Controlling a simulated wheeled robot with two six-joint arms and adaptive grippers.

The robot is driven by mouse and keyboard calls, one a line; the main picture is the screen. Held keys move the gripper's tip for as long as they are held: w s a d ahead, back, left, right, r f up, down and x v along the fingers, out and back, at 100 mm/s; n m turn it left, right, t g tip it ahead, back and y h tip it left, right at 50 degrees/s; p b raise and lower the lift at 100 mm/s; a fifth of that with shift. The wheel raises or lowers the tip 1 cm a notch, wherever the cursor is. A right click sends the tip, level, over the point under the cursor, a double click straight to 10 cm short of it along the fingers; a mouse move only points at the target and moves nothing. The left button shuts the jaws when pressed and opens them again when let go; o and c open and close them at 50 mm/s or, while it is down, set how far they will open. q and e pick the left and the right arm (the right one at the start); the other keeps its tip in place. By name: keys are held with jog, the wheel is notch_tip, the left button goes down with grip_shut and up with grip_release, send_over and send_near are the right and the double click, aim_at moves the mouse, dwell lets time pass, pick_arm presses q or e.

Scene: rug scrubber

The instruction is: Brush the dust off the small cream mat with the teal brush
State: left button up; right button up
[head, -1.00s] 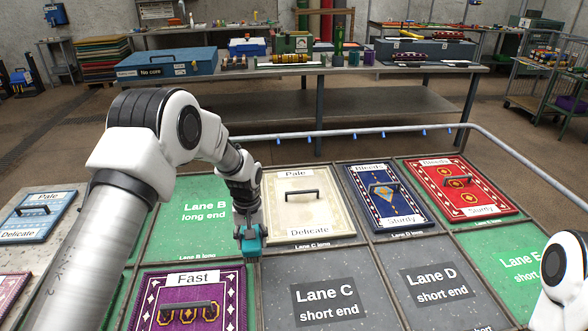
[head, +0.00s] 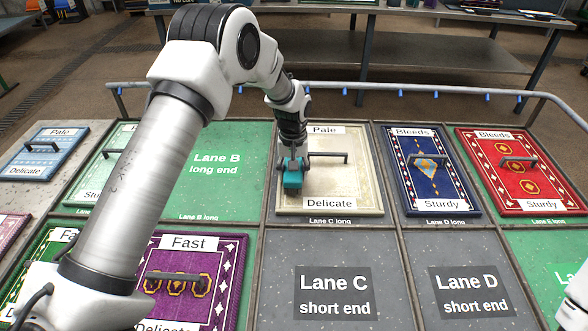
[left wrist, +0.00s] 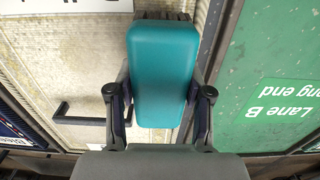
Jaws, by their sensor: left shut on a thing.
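The cream mat (head: 357,190), labelled Pale and Delicate, lies in the Lane C long end with a dark handle (head: 335,155) on it. The teal brush (head: 292,180) is over the mat's left part in the head view. It fills the middle of the left wrist view (left wrist: 162,75), with its dark bristles at the top edge. My left gripper (head: 292,160) is shut on the brush from both sides. I cannot tell whether the bristles touch the mat. Dust on the mat is too faint to make out. Only a bit of my right arm shows at the right edge; its gripper is out of view.
A blue mat (head: 428,180) and a red mat (head: 520,185), both with handles, lie to the right. A purple mat (head: 222,300) lies in front, left. Lane C short end (head: 285,250) and Lane B long end (head: 230,205) show bare floor. A rail (head: 350,90) runs behind.

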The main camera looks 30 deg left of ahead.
pick_arm(q)
jog(key=shift+w+f, duration=0.15)
jog(key=shift+f, duration=0.15)
jog(key=shift+s+r, duration=0.2)
jog(key=shift+r, duration=0.05)
jog(key=shift+w+f, duration=0.1)
jog(key=shift+f, duration=0.5)
